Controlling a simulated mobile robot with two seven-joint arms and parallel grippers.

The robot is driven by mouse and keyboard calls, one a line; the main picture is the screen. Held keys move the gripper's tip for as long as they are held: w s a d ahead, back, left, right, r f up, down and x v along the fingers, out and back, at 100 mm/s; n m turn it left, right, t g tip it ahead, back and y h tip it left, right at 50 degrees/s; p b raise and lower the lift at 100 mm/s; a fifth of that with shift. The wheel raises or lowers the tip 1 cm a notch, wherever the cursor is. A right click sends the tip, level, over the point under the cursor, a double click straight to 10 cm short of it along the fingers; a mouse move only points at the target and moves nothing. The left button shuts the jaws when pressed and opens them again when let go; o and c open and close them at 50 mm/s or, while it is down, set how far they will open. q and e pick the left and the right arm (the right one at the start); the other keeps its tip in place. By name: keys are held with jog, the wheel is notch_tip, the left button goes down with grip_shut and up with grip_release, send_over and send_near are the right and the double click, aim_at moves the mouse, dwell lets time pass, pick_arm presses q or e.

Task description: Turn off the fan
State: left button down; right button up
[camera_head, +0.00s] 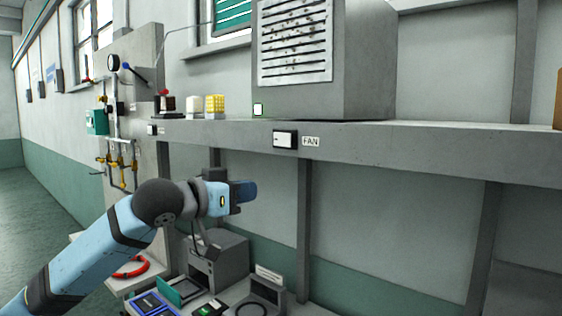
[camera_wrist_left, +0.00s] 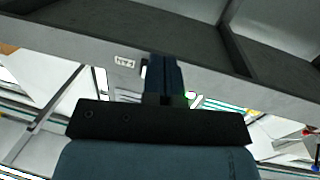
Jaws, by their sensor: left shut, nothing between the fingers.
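The fan is a grey box with a slatted front (camera_head: 296,42), standing on the grey shelf. The fan switch (camera_head: 285,139) is a white rocker in a dark frame on the shelf's front edge, left of the FAN label (camera_head: 311,142). My left gripper (camera_head: 248,191) is shut and empty, below and left of the switch in the head view. In the left wrist view its fingers (camera_wrist_left: 164,76) point at the shelf edge beside the upside-down label (camera_wrist_left: 124,62) and mostly hide the switch. My right gripper is not in view.
The shelf front (camera_head: 400,150) runs across above my gripper, with a grey support post (camera_head: 303,220) below. A yellow block (camera_head: 214,106) and a white block (camera_head: 194,106) stand on the shelf. Boxes and devices (camera_head: 215,262) crowd the lower bench.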

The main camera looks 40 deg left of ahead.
pick_arm(q)
jog(key=s+r+t, duration=0.1)
jog(key=s+r, duration=0.5)
jog(key=r, duration=0.3)
jog(key=shift+s+b, duration=0.2)
jog(key=shift+b, duration=0.1)
jog(key=p, duration=0.6)
send_near(289, 142)
jog(key=x, duration=0.6)
jog(key=shift+w+d+r, duration=0.15)
jog(key=shift+w+r, duration=0.05)
jog(key=shift+w, duration=0.1)
jog(key=shift+w+d+f, duration=0.1)
jog(key=shift+w+f, duration=0.05)
jog(key=shift+w, duration=0.3)
